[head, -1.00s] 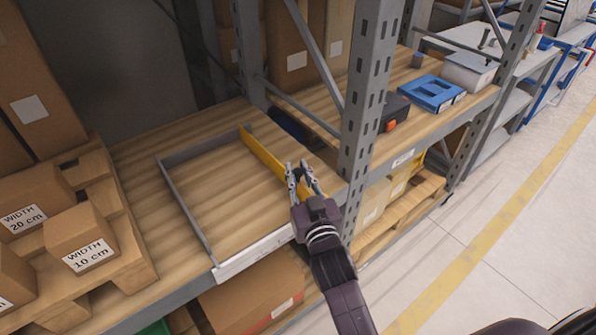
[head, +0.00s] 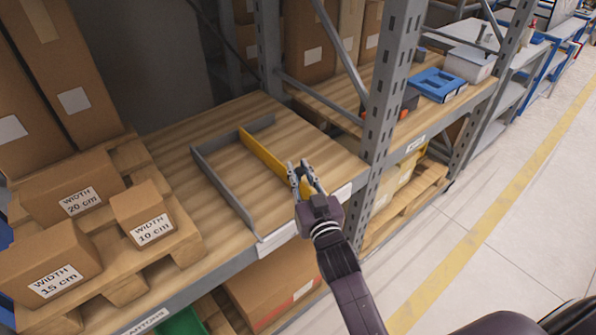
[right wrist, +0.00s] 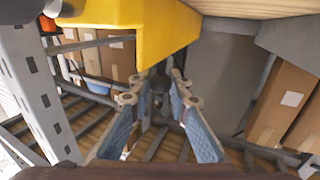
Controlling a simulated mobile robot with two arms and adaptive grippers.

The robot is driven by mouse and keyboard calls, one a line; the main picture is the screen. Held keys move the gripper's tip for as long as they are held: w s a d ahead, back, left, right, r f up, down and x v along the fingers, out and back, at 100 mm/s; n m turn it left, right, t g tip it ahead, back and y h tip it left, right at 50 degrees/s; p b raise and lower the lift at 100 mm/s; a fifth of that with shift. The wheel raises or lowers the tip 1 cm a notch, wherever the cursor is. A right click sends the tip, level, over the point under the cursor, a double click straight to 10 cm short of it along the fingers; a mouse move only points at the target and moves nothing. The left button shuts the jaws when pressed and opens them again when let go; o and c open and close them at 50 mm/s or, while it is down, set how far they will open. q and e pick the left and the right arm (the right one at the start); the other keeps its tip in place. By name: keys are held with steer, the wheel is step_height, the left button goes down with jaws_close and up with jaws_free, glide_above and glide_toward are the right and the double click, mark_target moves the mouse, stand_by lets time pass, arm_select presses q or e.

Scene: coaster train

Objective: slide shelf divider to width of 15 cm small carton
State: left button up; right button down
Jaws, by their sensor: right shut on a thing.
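The yellow divider (head: 262,153) stands upright on the wooden shelf, right of the grey side wall (head: 222,187) of a bay with a grey back rail. My right gripper (head: 303,178) is shut on the divider's front end, near the shelf's front edge. In the right wrist view the yellow divider (right wrist: 130,35) fills the top, with the gripper fingers (right wrist: 155,100) below it; the exact contact is hard to see. The carton marked 15 cm (head: 50,272) sits on a pallet at lower left, well apart from the bay. My left gripper is not in view.
Cartons marked 20 cm (head: 75,195) and 10 cm (head: 145,217) share the pallet (head: 185,240). A grey rack post (head: 392,90) stands right of the gripper. A blue tray (head: 437,85) lies on the shelf beyond. The bay between wall and divider is bare.

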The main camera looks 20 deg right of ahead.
steer(key=c, duration=2.2)
jaws_free()
steer(key=shift+o, duration=1.3)
steer(key=shift+w, duration=0.1)
steer(key=shift+o, duration=0.6)
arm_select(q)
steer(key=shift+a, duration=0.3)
arm_select(e)
steer(key=s, duration=1.2)
steer(key=shift+a, duration=0.35)
steer(key=shift+f, duration=0.1)
